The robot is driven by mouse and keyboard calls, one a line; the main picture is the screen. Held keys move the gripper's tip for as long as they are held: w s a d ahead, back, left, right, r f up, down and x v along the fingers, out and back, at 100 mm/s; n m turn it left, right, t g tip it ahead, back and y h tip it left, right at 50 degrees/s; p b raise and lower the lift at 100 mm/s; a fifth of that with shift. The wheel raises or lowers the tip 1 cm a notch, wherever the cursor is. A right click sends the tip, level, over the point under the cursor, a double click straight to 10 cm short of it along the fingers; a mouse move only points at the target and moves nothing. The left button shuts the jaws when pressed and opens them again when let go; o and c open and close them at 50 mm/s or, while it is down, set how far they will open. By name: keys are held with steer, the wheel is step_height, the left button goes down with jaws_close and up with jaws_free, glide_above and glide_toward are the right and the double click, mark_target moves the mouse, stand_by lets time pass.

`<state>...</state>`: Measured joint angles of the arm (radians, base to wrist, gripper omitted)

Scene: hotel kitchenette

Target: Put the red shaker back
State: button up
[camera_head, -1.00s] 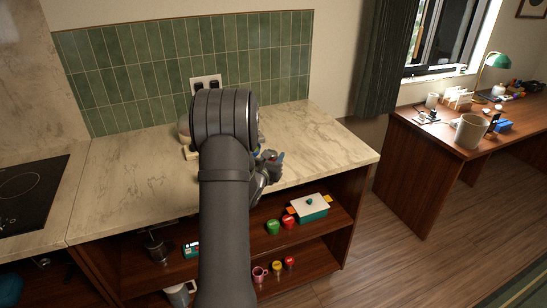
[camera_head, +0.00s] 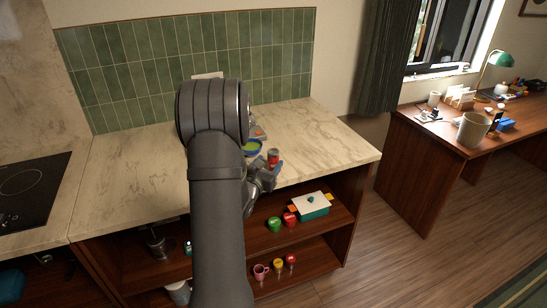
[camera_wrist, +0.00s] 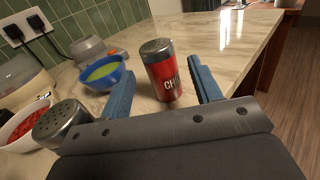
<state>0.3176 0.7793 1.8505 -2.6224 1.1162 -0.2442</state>
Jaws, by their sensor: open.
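The red shaker (camera_wrist: 165,75) with a grey metal cap stands upright on the marble counter; it also shows in the head view (camera_head: 273,156). My gripper (camera_wrist: 163,84) is open, with its blue-padded fingers on either side of the shaker in the wrist view. I cannot tell whether either finger touches it. In the head view my gripper (camera_head: 264,174) is near the counter's front edge, partly hidden by my arm. A second metal-capped shaker (camera_wrist: 62,122) shows at the lower left of the wrist view, its body mostly hidden by my gripper.
A blue bowl with yellow-green contents (camera_wrist: 103,71) and a bowl of red contents (camera_wrist: 24,125) stand left of the shaker. The shelf below holds a white-lidded box (camera_head: 311,204), a green jar (camera_head: 274,223) and a red one (camera_head: 290,219). The counter's right part is clear.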

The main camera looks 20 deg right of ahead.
mark_target(275, 149)
steer(key=v, duration=0.6)
steer(key=shift+d, duration=0.1)
steer(key=x, duration=1.2)
steer(key=shift+w, duration=0.1)
step_height(275, 149, up, 2)
steer(key=shift+r, duration=0.85)
steer(key=shift+f, duration=0.1)
